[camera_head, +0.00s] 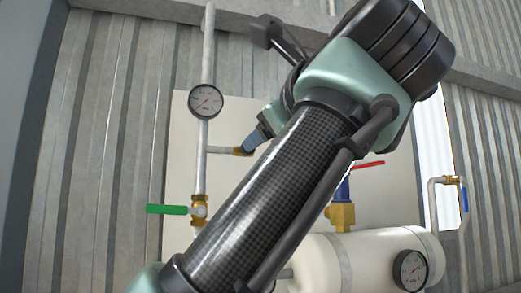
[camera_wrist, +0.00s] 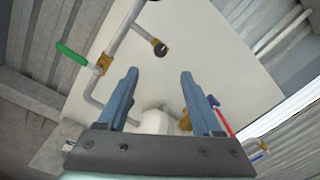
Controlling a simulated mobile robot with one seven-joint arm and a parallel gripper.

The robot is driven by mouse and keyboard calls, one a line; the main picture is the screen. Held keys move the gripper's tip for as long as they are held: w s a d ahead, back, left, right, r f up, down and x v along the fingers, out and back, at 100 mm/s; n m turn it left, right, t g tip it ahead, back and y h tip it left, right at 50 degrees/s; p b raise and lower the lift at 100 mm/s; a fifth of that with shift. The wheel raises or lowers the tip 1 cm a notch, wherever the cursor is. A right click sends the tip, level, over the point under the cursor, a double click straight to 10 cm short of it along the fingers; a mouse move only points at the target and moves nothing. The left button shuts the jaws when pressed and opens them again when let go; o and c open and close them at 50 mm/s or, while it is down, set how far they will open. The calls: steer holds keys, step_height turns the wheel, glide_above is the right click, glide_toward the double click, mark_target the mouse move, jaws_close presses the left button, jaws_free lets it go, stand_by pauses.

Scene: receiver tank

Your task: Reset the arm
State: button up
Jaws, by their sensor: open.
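My gripper (camera_wrist: 159,74) is open and empty in the wrist view, with its two blue fingers apart and the white backing panel (camera_wrist: 215,60) and part of the white tank (camera_wrist: 154,121) showing between and beyond them. In the head view a blue finger of my gripper (camera_head: 256,138) shows close to the brass-ended side pipe (camera_head: 243,151); whether they touch cannot be told. My arm is raised and bent across the middle of the head view, hiding part of the panel and piping.
A green-handled valve (camera_head: 168,209) and a round gauge (camera_head: 205,101) sit on the left pipe. A red-handled valve (camera_head: 343,212) stands above the tank (camera_head: 330,262), which bears another gauge (camera_head: 410,270). A blue-handled valve (camera_head: 464,200) is at right. Corrugated wall (camera_head: 110,150) lies behind.

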steer(key=shift+s+r, duration=0.1)
steer(key=shift+s, duration=0.15)
steer(key=s+d+f+n+t+h+b, duration=0.1)
steer(key=d+f+n+t+h+b, duration=0.2)
steer(key=f, duration=0.4)
steer(key=s+d+f+n+t+h+b, duration=0.1)
steer(key=d+f+n+h+b, duration=0.2)
steer(key=f+n+h+b, duration=0.3)
steer(key=s+a+f+n+t+y+b, duration=0.2)
steer(key=s+a+f+n+b, duration=0.2)
steer(key=s+f+n, duration=0.3)
steer(key=s+a+f+n+t+y+b, duration=0.2)
steer(key=s+a+f+n+t+b, duration=0.1)
steer(key=s+f+n, duration=0.4)
step_height(320, 180, down, 3)
steer(key=a+n+b, duration=0.1)
steer(key=n, duration=0.2)
steer(key=shift+s+t, duration=0.2)
steer(key=shift+t, duration=0.1)
steer(key=shift+r, duration=0.15)
